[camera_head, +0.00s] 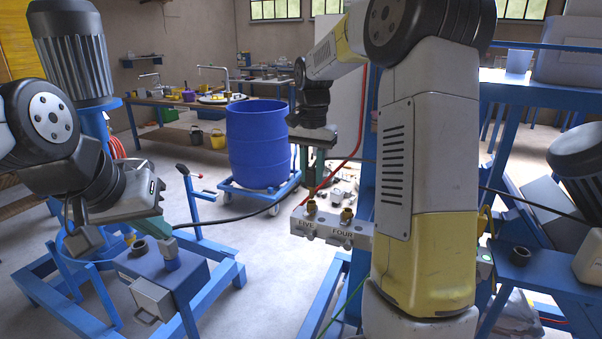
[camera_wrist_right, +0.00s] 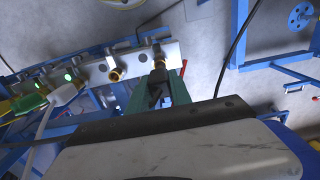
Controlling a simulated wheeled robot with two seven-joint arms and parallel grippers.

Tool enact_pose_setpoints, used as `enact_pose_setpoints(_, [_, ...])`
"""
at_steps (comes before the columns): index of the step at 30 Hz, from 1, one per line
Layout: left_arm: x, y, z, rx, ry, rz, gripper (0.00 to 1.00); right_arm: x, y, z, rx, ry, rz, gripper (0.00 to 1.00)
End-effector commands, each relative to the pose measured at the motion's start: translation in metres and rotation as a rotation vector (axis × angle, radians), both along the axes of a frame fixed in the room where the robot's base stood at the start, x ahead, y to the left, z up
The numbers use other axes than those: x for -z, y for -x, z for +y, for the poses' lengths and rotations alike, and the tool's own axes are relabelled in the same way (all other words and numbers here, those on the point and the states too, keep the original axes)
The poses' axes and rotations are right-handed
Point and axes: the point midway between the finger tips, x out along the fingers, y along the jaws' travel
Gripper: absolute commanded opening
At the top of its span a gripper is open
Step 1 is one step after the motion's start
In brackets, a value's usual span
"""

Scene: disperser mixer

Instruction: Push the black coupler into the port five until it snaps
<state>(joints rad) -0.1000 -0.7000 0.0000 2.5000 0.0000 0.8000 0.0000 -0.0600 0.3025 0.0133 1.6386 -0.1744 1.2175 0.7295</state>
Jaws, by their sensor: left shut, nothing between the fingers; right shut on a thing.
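The black coupler (camera_wrist_right: 157,84) is between the fingers of my right gripper (camera_wrist_right: 154,96) in the right wrist view. The gripper is shut on it. The coupler's front end lines up with port five (camera_wrist_right: 158,62) and appears at or against it; I cannot tell how deep it sits. In the head view my right gripper (camera_head: 313,180) points down just above the brass fitting of port five (camera_head: 311,208), on the silver block labelled FIVE and FOUR. The coupler is mostly hidden there. My left gripper (camera_head: 158,226) is shut and empty, low on the left.
Brass port four (camera_head: 346,216) stands free beside port five. Green (camera_wrist_right: 28,103) and white (camera_wrist_right: 66,92) couplers sit further along the block. A black hose (camera_head: 243,217) hangs across the middle. A blue drum (camera_head: 257,145) stands behind. A blue box (camera_head: 150,265) is under my left gripper.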

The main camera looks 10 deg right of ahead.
Motion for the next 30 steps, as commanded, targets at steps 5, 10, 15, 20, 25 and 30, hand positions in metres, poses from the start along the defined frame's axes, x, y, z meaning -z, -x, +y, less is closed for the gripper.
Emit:
enact_pose_setpoints(5, [0.000,0.000,0.000,0.000,0.000,0.000,0.00,0.000,0.000,0.000,0.000,0.000,-0.001,0.00])
enact_pose_setpoints(10, [0.000,0.000,0.000,0.000,0.000,0.000,0.00,0.000,0.000,0.000,-0.001,0.001,-0.001,0.00])
enact_pose_setpoints(15, [0.000,0.000,0.000,0.000,0.000,0.000,0.00,0.000,0.000,0.000,-0.001,0.000,0.000,0.00])
enact_pose_setpoints(20, [0.000,0.000,0.000,0.000,0.000,0.000,0.00,0.003,0.000,0.000,-0.001,0.000,0.000,0.00])
enact_pose_setpoints(25, [0.000,0.000,0.000,0.000,0.000,0.000,0.00,0.007,0.000,0.000,-0.001,0.000,0.001,0.00])
enact_pose_setpoints(30, [0.000,0.000,0.000,0.000,0.000,0.000,0.00,0.012,0.000,0.000,-0.001,0.000,0.000,0.00])
